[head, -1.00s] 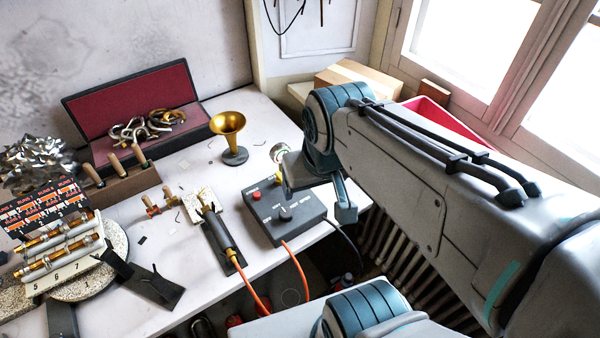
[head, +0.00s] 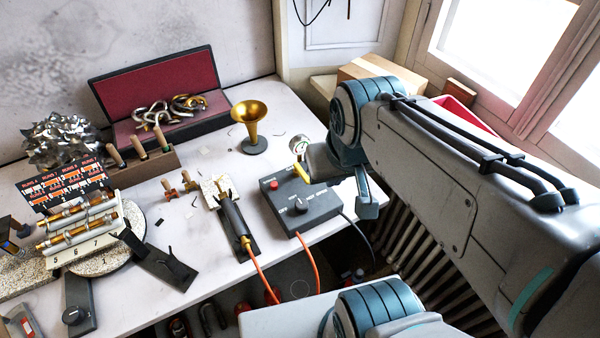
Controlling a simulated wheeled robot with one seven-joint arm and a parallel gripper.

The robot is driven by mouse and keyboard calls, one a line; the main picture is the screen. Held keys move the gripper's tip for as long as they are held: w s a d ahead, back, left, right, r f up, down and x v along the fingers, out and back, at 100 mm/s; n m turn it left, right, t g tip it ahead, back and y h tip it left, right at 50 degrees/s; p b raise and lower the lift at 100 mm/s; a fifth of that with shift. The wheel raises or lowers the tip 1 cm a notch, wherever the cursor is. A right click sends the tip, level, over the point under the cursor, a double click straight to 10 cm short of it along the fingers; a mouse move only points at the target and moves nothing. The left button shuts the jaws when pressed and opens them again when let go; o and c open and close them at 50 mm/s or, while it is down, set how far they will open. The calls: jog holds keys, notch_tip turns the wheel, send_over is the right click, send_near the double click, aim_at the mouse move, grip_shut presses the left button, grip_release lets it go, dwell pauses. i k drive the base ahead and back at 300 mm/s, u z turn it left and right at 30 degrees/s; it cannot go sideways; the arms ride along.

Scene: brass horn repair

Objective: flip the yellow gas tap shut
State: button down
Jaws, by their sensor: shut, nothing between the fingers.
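The yellow gas tap (head: 301,174) shows as a short yellow lever at the back right of the dark control box (head: 300,207). It slants down to the right. A round white gauge (head: 298,146) stands just behind it. My gripper (head: 311,171) is shut and empty, just right of the tap. It is very close to the lever, but I cannot tell whether they touch. My gripper and wrist hide what lies behind and to the right of the tap.
The box has a red button (head: 275,185) and a dark knob. A black torch (head: 234,222) with an orange hose lies left of it. A brass horn bell (head: 250,122) stands behind.

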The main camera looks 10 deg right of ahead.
aim_at(298, 171)
jog(key=z, duration=1)
jog(key=k, duration=0.4)
jog(key=u, duration=0.9)
